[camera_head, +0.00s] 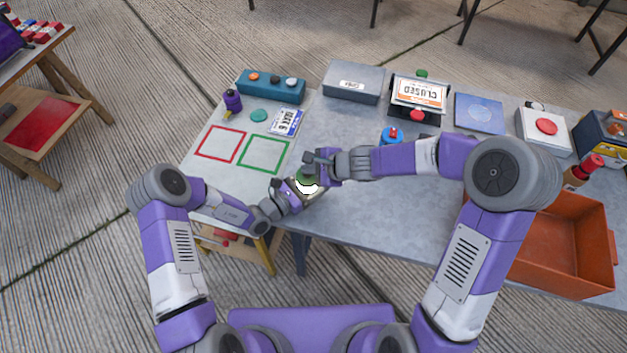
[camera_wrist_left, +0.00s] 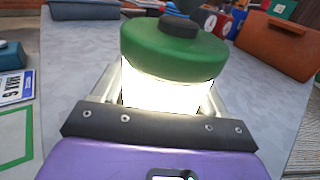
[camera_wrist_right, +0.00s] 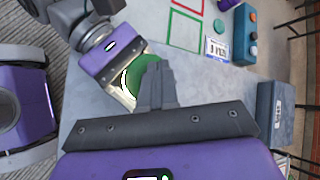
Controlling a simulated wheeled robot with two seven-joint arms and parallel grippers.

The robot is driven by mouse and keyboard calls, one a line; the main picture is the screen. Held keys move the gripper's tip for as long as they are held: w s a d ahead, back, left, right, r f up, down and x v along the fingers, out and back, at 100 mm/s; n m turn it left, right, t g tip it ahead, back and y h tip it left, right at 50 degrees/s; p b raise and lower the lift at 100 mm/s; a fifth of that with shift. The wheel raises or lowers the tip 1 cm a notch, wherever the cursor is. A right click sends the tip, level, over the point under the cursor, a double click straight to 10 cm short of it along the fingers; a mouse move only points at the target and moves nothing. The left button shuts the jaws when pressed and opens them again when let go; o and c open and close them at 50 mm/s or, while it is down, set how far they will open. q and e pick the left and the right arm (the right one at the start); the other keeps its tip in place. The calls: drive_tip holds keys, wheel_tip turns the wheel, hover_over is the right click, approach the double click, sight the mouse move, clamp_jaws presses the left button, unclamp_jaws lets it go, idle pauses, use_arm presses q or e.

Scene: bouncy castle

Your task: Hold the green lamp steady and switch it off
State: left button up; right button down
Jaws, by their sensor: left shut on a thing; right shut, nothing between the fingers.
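The green lamp (camera_wrist_left: 172,52) has a green cap with a dark button (camera_wrist_left: 180,27) on top and a bright white glowing body (camera_wrist_left: 165,90). It stands upright near the table's front edge. My left gripper (camera_head: 297,190) is shut around the glowing body, one finger on each side, as the left wrist view shows. My right gripper (camera_head: 318,170) is shut and empty, close to the lamp's top. In the right wrist view its closed fingertips (camera_wrist_right: 153,75) overlap the edge of the green cap (camera_wrist_right: 143,66). The button is hidden there, and I cannot tell whether the tips touch the cap.
Red and green outlined squares (camera_head: 264,154) lie left of the lamp. A blue cup-like object (camera_head: 391,136) stands beyond my right forearm. The table's middle is mostly clear.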

idle(0.3)
drive_tip(key=shift+r, duration=0.45)
drive_tip(key=shift+r, duration=0.1)
wheel_tip(320, 180, up, 6)
drive_tip(key=shift+f, duration=0.1)
idle(0.5)
use_arm(q)
drive_tip(key=o, duration=1.3)
drive_tip(key=shift+o, duration=0.2)
